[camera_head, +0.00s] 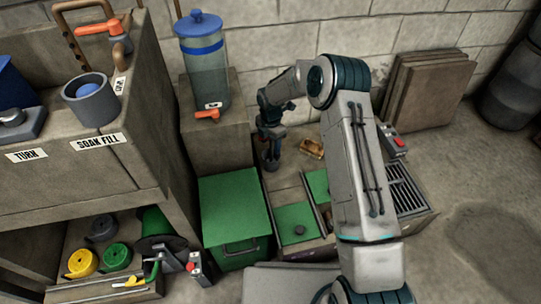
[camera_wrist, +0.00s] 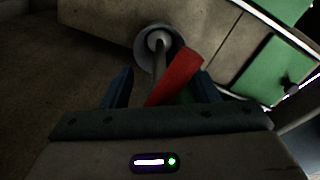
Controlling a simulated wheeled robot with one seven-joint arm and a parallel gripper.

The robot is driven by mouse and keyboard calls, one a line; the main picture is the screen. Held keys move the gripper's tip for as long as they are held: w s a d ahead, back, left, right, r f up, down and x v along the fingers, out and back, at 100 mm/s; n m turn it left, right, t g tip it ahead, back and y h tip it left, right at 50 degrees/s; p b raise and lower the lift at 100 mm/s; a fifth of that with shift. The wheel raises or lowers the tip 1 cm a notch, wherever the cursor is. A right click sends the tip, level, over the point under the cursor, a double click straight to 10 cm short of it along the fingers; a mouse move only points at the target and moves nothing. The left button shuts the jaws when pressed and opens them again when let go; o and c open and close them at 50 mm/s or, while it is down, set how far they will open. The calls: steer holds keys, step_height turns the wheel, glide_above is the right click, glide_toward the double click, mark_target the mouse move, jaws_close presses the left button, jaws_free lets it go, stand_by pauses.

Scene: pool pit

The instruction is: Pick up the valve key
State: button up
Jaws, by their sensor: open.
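A red bar (camera_wrist: 180,76) on a grey shaft, which I take to be the valve key, shows in the wrist view. The shaft stands in a round grey cup (camera_wrist: 143,40). My gripper (camera_wrist: 163,86) is open, with one blue finger on each side of the bar and shaft. I cannot tell whether a finger touches them. In the head view my gripper (camera_head: 271,134) points down over the bench beside the tank stand. The red bar is not clear there, and the gripper hides part of that spot.
A green box (camera_head: 234,212) stands left of the low bench. Green panels (camera_head: 297,224) and a grating (camera_head: 405,190) lie at its front and right. A clear tank (camera_head: 205,70) with a blue lid stands behind left. Boards (camera_head: 428,92) lean on the wall. Floor at right is clear.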

steer(key=shift+f, duration=0.2)
jaws_close()
